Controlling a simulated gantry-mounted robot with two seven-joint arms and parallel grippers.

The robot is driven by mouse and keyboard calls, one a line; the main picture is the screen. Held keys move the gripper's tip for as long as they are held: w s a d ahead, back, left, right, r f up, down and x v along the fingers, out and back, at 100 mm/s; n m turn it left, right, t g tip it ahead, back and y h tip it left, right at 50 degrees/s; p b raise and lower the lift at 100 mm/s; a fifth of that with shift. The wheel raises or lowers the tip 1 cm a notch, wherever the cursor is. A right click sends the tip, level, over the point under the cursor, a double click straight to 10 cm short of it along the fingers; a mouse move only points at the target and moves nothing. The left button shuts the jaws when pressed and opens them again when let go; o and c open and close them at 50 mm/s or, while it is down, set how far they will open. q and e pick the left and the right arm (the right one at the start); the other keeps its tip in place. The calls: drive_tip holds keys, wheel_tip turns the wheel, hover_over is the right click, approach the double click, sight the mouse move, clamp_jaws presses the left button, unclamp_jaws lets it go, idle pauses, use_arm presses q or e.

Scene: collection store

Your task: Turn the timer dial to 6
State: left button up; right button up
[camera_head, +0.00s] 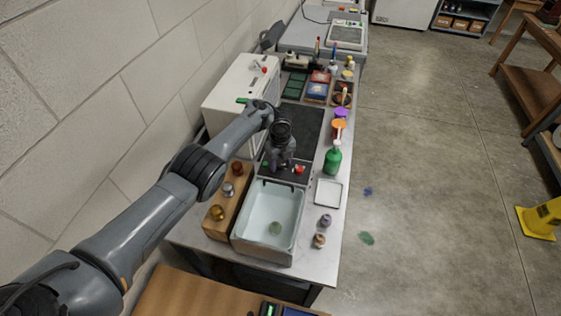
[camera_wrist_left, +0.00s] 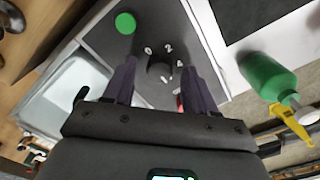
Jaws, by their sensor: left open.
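The timer dial (camera_wrist_left: 159,72) is a dark round knob on a grey panel (camera_wrist_left: 105,35), seen in the left wrist view. The white marks 0, 2 and 4 show around it; other marks are hidden, and I cannot tell where its pointer stands. My left gripper (camera_wrist_left: 160,76) is open, with one finger on each side of the dial; I cannot tell if they touch it. In the head view the left gripper (camera_head: 281,166) is over the panel behind the sink and hides the dial. My right gripper is not in view.
A green button (camera_wrist_left: 125,23) and a partly hidden red part (camera_wrist_left: 180,103) are on the panel. The water-filled sink (camera_head: 271,213) is in front of it. A green bottle (camera_head: 332,159) stands to the right, a wooden block with knobs (camera_head: 224,212) to the left.

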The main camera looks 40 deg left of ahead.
sight(280, 164)
use_arm(q)
drive_tip(key=shift+r, duration=0.1)
wheel_tip(280, 164, up, 11)
drive_tip(key=p, duration=0.1)
drive_tip(key=shift+f, duration=0.2)
idle(0.5)
